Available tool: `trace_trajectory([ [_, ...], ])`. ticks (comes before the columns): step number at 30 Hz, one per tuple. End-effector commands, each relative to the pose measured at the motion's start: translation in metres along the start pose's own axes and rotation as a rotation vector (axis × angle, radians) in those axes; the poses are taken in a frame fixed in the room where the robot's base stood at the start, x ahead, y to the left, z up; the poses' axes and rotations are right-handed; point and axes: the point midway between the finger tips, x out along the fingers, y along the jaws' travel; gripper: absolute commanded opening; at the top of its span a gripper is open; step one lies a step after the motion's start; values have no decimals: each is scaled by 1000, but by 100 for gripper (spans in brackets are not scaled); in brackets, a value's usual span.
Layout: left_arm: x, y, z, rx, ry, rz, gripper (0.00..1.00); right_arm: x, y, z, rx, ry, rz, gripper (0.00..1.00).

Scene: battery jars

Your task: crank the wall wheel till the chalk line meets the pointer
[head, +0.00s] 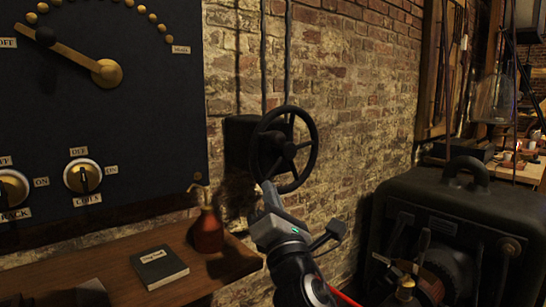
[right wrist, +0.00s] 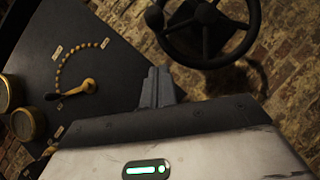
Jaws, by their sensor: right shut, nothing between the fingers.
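The black wall wheel (head: 289,150) is mounted on a dark box against the brick wall, and it shows at the top of the right wrist view (right wrist: 206,14). I cannot make out a chalk line on it or a pointer beside it. My right gripper (head: 268,190) is just below and in front of the wheel's lower rim in the head view. In the right wrist view its fingers (right wrist: 157,88) are together and empty, with the wheel beyond them. I cannot tell whether they touch the rim. My left gripper is not in view.
A dark panel (head: 120,130) with a brass lever (head: 75,57) and switches is at left. Below it, a wooden shelf (head: 215,277) holds a red bottle (head: 208,232) and a dark book (head: 159,267). A bulky dark machine (head: 400,215) stands at right.

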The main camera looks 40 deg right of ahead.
Motion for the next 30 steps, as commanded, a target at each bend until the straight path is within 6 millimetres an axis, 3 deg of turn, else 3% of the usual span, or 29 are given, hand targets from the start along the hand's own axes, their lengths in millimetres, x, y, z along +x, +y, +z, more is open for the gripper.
trace_trajectory([
  [6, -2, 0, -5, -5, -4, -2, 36, 49, 1, 2, 2, -2, 0, 0],
  [12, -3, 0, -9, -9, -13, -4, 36, 72, 1, 20, 0, -1, 0, 0],
  [30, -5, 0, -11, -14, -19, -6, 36, 81, 0, 30, 7, 2, -5, 0],
])
